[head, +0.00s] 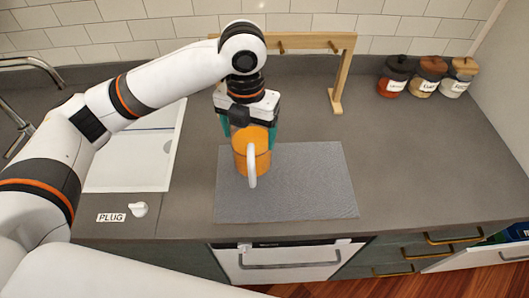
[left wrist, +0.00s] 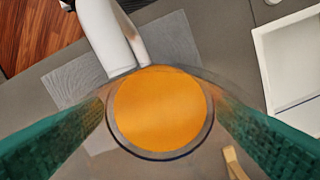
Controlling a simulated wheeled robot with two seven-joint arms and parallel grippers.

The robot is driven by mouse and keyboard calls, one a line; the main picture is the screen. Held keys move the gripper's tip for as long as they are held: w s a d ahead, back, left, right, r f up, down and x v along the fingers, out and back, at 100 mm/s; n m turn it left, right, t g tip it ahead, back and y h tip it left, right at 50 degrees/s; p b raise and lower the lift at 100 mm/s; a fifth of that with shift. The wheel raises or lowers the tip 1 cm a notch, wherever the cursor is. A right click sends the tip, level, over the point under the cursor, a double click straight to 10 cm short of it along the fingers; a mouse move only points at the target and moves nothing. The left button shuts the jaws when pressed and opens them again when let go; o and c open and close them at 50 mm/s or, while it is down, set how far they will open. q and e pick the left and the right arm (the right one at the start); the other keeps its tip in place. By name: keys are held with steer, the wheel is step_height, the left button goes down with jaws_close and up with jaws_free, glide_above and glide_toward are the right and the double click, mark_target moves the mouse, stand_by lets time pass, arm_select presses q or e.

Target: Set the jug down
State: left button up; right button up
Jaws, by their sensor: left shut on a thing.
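The jug (head: 247,158) is orange with a white handle facing the front edge of the counter. My left gripper (head: 249,133) comes down over it from above, its two teal fingers shut on opposite sides of the jug. The jug looks upright over the left part of a grey textured mat (head: 310,185). I cannot tell whether its base touches the mat. In the left wrist view, the jug's round orange top (left wrist: 160,110) lies between the fingers, with the mat (left wrist: 75,78) beyond it. My right gripper is not in view.
A wooden rack (head: 345,70) stands behind the mat. A white sink (head: 135,150) is at the left, with a white plug (head: 138,209) by its front. Several lidded jars (head: 428,75) stand at the back right. The counter right of the mat is clear.

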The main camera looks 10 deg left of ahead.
arm_select(q)
steer(key=shift+s+f, duration=0.15)
steer(key=shift+f, duration=0.4)
steer(key=shift+s+f, duration=0.15)
steer(key=shift+f, duration=0.7)
steer(key=shift+w+f, duration=0.2)
steer(key=shift+f, duration=0.45)
step_height(320, 180, down, 2)
steer(key=shift+f+p, duration=0.1)
steer(key=shift+p, duration=0.35)
steer(key=shift+f, duration=0.2)
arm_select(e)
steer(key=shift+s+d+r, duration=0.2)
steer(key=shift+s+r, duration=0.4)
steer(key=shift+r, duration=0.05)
arm_select(q)
steer(key=shift+f, duration=0.2)
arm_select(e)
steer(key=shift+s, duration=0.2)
